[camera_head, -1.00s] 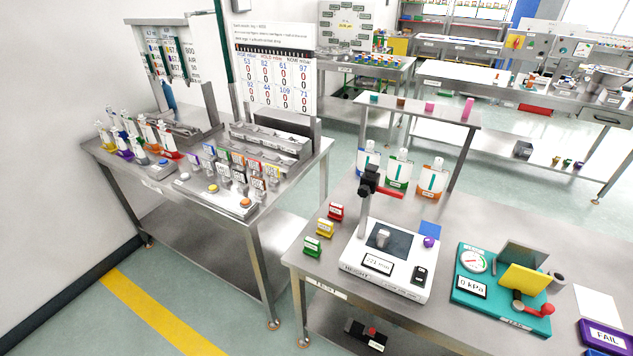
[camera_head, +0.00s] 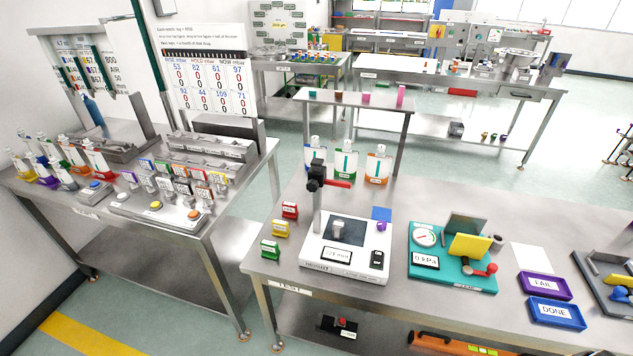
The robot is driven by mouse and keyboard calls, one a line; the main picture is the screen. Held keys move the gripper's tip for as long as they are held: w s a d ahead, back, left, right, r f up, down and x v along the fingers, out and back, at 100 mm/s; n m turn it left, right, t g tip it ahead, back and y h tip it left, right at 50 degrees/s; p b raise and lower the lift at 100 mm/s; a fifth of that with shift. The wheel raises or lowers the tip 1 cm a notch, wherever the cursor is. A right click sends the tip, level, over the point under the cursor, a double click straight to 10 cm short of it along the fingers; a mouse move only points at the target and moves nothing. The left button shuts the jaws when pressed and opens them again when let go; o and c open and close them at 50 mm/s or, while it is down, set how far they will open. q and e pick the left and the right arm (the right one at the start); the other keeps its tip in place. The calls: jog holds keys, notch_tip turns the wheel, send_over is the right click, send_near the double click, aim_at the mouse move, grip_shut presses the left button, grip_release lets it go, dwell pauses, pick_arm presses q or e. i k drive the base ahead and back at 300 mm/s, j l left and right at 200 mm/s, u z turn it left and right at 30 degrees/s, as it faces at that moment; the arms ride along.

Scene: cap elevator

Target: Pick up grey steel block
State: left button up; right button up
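I cannot tell for certain which item is the grey steel block. A small grey metal piece (camera_head: 338,231) stands on the dark plate of the white height gauge (camera_head: 345,268) on the near table. A darker grey block (camera_head: 456,129) sits on the lower shelf of the back bench. Neither of my grippers shows in the head view.
A crowded table (camera_head: 215,225) stands left, with a floor gap between.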

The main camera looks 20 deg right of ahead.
aim_at(338, 226)
jog(key=z, duration=0.3)
jog(key=i+j+z, duration=0.2)
jog(key=z, duration=0.25)
jog(key=i+j+z, duration=0.15)
jog(key=j+z, duration=0.75)
jog(key=i+l, duration=0.05)
jog(key=l, duration=0.05)
